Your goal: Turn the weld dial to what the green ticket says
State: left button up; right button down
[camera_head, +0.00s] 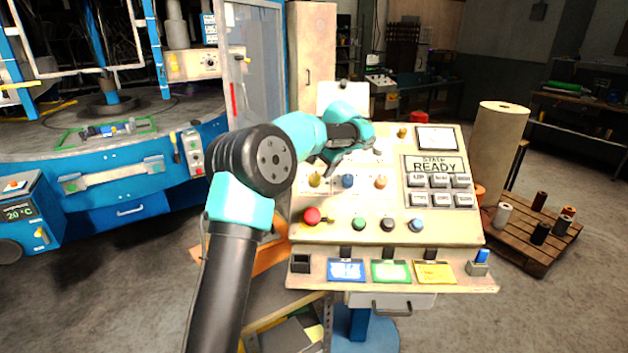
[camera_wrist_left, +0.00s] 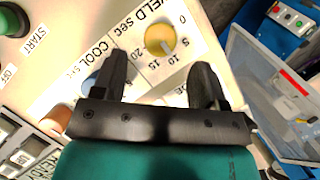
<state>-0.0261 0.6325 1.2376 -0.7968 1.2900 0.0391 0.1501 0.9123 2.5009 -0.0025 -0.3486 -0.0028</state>
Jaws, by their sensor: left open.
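The weld dial is a yellow knob (camera_wrist_left: 160,39) under the "WELD sec" label in the left wrist view. It also shows in the head view (camera_head: 315,180); I cannot read its pointer setting surely. My left gripper (camera_head: 337,160) is over the upper panel. Its open fingers (camera_wrist_left: 160,76) point toward the weld dial, with nothing between them and the knob just beyond the tips. The green ticket (camera_head: 390,271) is in the middle slot of the panel's lower ledge; its writing is too small to read. My right gripper is not in view.
A blue dial (camera_head: 348,181) and an orange dial (camera_head: 380,181) sit right of the weld dial. Below are a red button (camera_head: 312,216) and a green button (camera_head: 358,223). A blue ticket (camera_head: 346,270) and a yellow ticket (camera_head: 435,272) flank the green one. The display (camera_head: 437,166) reads "READY".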

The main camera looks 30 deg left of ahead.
aim_at(314, 177)
pick_arm(q)
jog(key=x, duration=0.6)
jog(key=shift+a+f, duration=0.15)
jog(key=shift+f, duration=0.15)
jog(key=shift+c, duration=0.4)
jog(key=c, duration=0.9)
jog(key=shift+o, duration=0.2)
jog(key=n+h, duration=0.2)
jog(key=n, duration=0.2)
jog(key=shift+n+t+h, duration=0.3)
jog(key=shift+n+h, duration=0.6)
jog(key=shift+n, duration=1)
jog(key=shift+w, duration=0.1)
